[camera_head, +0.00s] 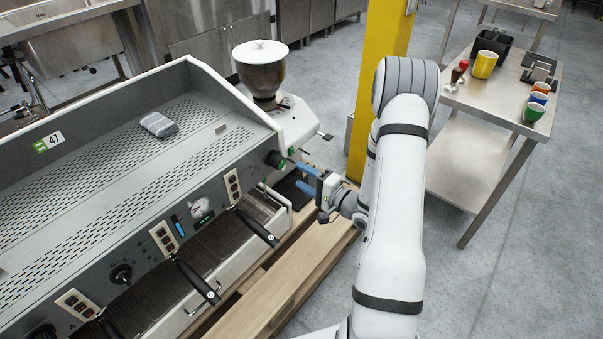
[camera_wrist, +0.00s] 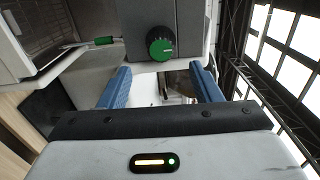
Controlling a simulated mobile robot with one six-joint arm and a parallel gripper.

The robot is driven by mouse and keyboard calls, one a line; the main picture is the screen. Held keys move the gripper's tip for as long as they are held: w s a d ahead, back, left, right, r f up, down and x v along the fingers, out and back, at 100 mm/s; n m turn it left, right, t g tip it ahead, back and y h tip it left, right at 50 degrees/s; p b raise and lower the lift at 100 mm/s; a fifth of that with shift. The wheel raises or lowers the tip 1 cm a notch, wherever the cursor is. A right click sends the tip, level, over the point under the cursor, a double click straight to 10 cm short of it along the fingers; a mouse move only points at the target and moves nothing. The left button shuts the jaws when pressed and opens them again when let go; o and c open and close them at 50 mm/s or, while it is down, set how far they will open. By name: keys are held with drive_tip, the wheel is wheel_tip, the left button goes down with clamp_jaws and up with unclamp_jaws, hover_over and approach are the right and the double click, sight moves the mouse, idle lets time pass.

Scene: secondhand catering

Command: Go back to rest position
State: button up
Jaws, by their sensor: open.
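My gripper (camera_head: 305,178) is at the right end of the espresso machine (camera_head: 140,170), close to its front right corner. Its two blue fingers are apart, and they also show in the wrist view (camera_wrist: 161,90) with nothing held between them. In the wrist view a dark knob with a green face (camera_wrist: 160,44) sits just beyond and above the fingers. The same knob (camera_head: 275,159) shows in the head view at the machine's right end. I cannot tell whether a finger touches anything.
A grinder (camera_head: 262,72) with a metal hopper stands behind the gripper. A yellow post (camera_head: 380,70) rises behind my arm. A steel table (camera_head: 500,95) at the right holds several cups, a black bin and a tamper. A wooden counter (camera_head: 275,285) lies below the machine. Grey floor is free at right.

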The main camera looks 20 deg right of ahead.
wheel_tip(320, 180, up, 18)
drive_tip(key=d+r+n+g+h+p, duration=0.1)
drive_tip(key=d+n+g+h+p, duration=0.2)
drive_tip(key=n+g+h+p, duration=0.45)
drive_tip(key=s+a+r+n+g+p, duration=0.1)
drive_tip(key=s+r, duration=0.3)
drive_tip(key=s, duration=0.4)
drive_tip(key=s+a+r+n+g+h+p, duration=0.1)
drive_tip(key=s+a+r+p, duration=0.3)
drive_tip(key=s, duration=0.4)
drive_tip(key=s+a+r+n+g+h+p, duration=0.1)
drive_tip(key=s+a+r+n+g+p, duration=0.1)
drive_tip(key=s+r, duration=0.4)
drive_tip(key=s+a+g, duration=0.1)
drive_tip(key=s, duration=0.2)
drive_tip(key=shift+a+r+h, duration=0.1)
drive_tip(key=shift+h, duration=0.15)
